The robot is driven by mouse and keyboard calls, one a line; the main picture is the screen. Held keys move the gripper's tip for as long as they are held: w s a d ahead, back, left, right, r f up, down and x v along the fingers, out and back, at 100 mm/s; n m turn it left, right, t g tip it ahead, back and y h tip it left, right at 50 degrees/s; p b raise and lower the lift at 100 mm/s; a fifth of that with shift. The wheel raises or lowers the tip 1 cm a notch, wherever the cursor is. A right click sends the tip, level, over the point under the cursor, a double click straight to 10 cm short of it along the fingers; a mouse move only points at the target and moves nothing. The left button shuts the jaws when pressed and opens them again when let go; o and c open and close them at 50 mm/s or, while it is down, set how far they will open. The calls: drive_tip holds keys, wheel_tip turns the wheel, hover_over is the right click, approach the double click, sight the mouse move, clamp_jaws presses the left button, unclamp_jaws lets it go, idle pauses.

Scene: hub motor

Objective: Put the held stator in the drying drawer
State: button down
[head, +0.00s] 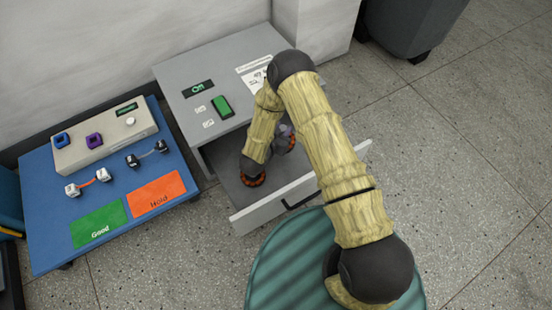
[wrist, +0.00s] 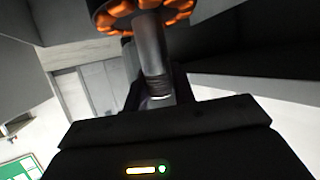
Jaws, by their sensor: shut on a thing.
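The stator, a dark ring with orange windings, shows at the top of the wrist view (wrist: 145,14), partly cut off by the frame. My gripper (wrist: 157,88) is shut on its grey shaft. In the head view an orange-edged ring (head: 252,181) sits at the lower end of my arm, inside the outline of the open drying drawer (head: 268,209). My arm hides most of the gripper there. I cannot tell whether the stator touches the drawer floor. A second dark shape with orange bits (head: 291,144) shows behind my arm in the drawer.
The grey cabinet (head: 215,65) above the drawer carries a small display, a green switch and a paper. To the left, a blue table (head: 48,225) holds a beige device (head: 105,140), several small parts, and green and orange cards. Open floor lies to the right.

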wheel_tip(320, 180, down, 6)
drive_tip(key=b, duration=0.4)
drive_tip(key=shift+f+b, duration=1.3)
drive_tip(key=shift+f, duration=0.6)
drive_tip(key=shift+f, duration=0.15)
drive_tip(key=c, duration=1.2)
unclamp_jaws()
drive_tip(key=shift+o, duration=0.2)
